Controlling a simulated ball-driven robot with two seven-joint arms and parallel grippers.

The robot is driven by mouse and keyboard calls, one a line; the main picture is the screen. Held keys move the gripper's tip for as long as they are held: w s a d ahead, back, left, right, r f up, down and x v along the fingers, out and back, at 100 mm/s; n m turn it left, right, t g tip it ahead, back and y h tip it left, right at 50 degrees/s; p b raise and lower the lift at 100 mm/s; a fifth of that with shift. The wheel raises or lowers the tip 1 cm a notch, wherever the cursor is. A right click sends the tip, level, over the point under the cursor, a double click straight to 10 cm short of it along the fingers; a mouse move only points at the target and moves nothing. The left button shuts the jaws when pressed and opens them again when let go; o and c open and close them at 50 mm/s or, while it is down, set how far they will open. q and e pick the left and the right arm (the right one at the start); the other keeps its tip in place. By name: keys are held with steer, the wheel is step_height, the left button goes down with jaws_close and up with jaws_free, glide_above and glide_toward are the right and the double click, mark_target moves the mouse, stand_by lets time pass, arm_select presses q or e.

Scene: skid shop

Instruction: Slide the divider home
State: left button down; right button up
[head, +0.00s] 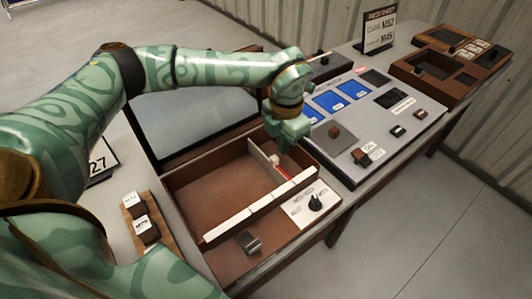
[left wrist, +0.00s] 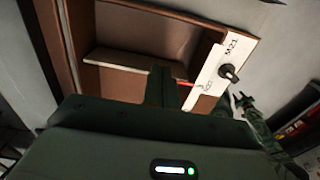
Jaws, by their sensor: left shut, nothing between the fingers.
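An open brown tray (head: 177,205) stands on the grey bench, and it also shows in the left wrist view (left wrist: 68,35). My left gripper (head: 284,148) points down over that corner, close to the strip. Its fingers (left wrist: 162,88) are shut with nothing between them; whether they touch the strip or divider I cannot tell.
A white plate with a black knob (head: 315,203) is on the tray's right side, and a metal block (head: 249,243) sits near the front. A grey panel with blue screens (head: 352,90) is behind right. Labelled blocks (head: 148,232) are at left.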

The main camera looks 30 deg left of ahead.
arm_select(q)
steer(key=shift+f, duration=0.2)
steer(key=shift+f+b, duration=0.3)
steer(key=shift+f, duration=0.85)
steer(key=shift+r+p, duration=0.4)
steer(key=shift+p, duration=0.2)
steer(key=shift+s, duration=0.15)
